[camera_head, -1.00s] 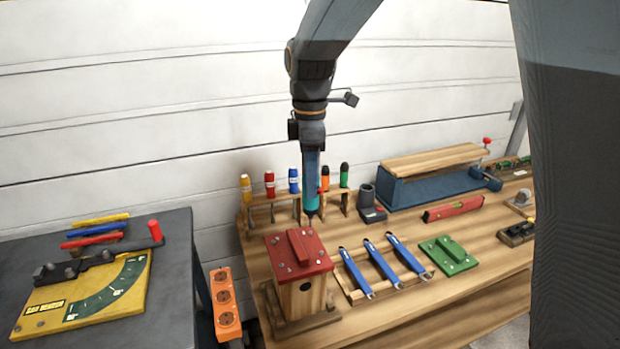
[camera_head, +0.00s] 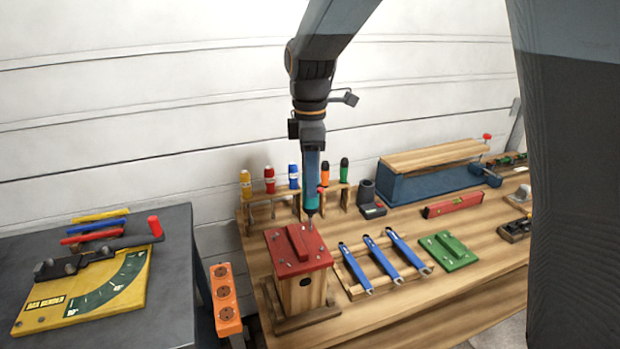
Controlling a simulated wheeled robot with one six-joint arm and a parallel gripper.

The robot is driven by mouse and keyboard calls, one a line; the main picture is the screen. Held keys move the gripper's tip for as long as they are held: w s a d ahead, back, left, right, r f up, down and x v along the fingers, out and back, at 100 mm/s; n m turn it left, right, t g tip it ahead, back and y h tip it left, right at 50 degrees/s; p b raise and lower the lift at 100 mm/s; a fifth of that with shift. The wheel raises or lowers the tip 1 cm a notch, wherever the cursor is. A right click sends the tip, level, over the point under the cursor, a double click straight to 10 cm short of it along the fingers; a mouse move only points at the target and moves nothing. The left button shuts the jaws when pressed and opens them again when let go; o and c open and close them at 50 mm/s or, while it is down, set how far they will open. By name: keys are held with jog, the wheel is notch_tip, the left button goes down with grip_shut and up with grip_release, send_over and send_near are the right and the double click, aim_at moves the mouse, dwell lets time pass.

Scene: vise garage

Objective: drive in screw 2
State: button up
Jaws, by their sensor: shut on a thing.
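My gripper (camera_head: 312,142) points straight down and is shut on a teal driver (camera_head: 311,185). The driver is upright, with its thin tip lowered to the back right corner of the red roof (camera_head: 285,262). The roof is the top of a wooden birdhouse (camera_head: 303,295) on the workbench. Small screw heads show on the roof, and a raised red strip lies along its middle. The tip seems to meet a screw near that back corner. The contact is too small to make out, and I cannot tell the screws' numbers.
A wooden rack (camera_head: 263,210) with several coloured-handled screwdrivers stands close behind the driver. Blue wrenches (camera_head: 382,262) lie on a wooden frame to the right, then a green plate (camera_head: 448,250). An orange socket strip (camera_head: 225,300) hangs beside the bench's left edge.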

jog(key=shift+f, duration=0.6)
dwell(1.5)
jog(key=shift+r+p, duration=0.15)
jog(key=shift+p, duration=0.35)
jog(key=shift+f+p, duration=0.35)
jog(key=shift+p, duration=0.3)
dwell(2.7)
jog(key=shift+r+p, duration=0.7)
jog(key=shift+r, duration=2.85)
